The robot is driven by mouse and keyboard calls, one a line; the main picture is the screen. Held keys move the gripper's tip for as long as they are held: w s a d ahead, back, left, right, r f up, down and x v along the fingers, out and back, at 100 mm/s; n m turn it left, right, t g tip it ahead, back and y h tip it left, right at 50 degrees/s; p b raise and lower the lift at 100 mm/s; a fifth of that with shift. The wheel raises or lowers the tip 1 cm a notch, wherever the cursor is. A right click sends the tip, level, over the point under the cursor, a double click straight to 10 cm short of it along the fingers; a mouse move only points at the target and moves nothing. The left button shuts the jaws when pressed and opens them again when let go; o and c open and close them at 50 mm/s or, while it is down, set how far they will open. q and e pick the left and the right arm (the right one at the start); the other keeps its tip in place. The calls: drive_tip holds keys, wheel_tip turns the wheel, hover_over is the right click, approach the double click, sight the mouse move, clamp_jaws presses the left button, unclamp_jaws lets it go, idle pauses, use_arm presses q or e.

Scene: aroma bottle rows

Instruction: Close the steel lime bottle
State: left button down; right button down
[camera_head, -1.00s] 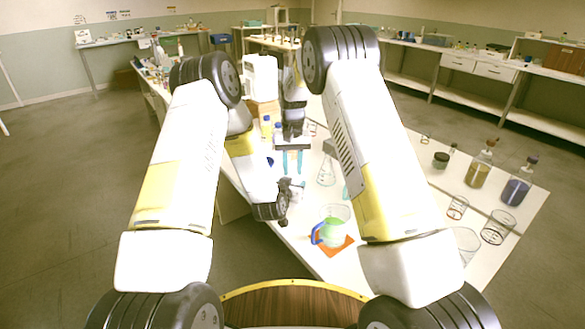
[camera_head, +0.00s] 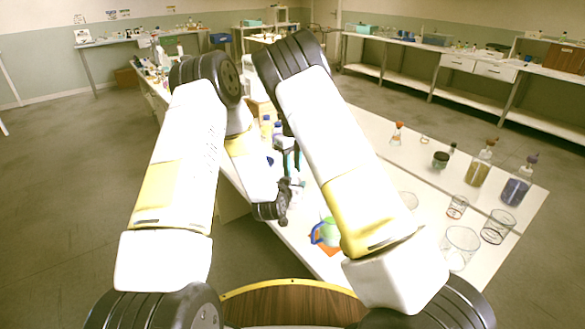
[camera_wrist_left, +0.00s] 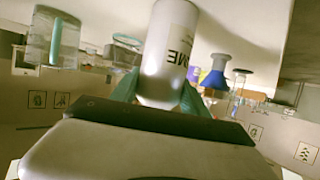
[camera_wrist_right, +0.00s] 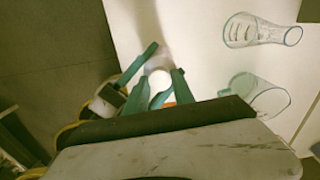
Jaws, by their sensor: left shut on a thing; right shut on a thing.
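In the head view the left gripper (camera_head: 288,190) is over the table, left of the middle, and the bottle is hard to make out there. My right gripper (camera_wrist_right: 157,88) is shut on a small white round cap (camera_wrist_right: 158,80). In the head view its teal fingers (camera_head: 290,158) show just above the left gripper, partly hidden by my right arm. I cannot tell whether cap and bottle touch.
A green-filled beaker with a blue handle (camera_head: 328,232) stands on an orange mat near the front. Two clear glass vessels (camera_wrist_right: 262,30) (camera_wrist_right: 262,95) stand close to the right gripper. Amber (camera_head: 480,165) and blue (camera_head: 516,188) bottles stand at the right. Blue-capped bottles (camera_head: 266,126) stand behind the grippers.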

drive_tip(key=m, duration=0.3)
drive_tip(key=shift+m, duration=0.4)
drive_tip(key=c, duration=1)
unclamp_jaws()
wheel_tip(320, 180, up, 12)
use_arm(q)
drive_tip(key=shift+c, duration=2.4)
unclamp_jaws()
drive_tip(key=shift+s, duration=0.1)
drive_tip(key=v, duration=0.7)
drive_tip(key=shift+s+r, duration=0.2)
drive_tip(key=shift+s, duration=0.05)
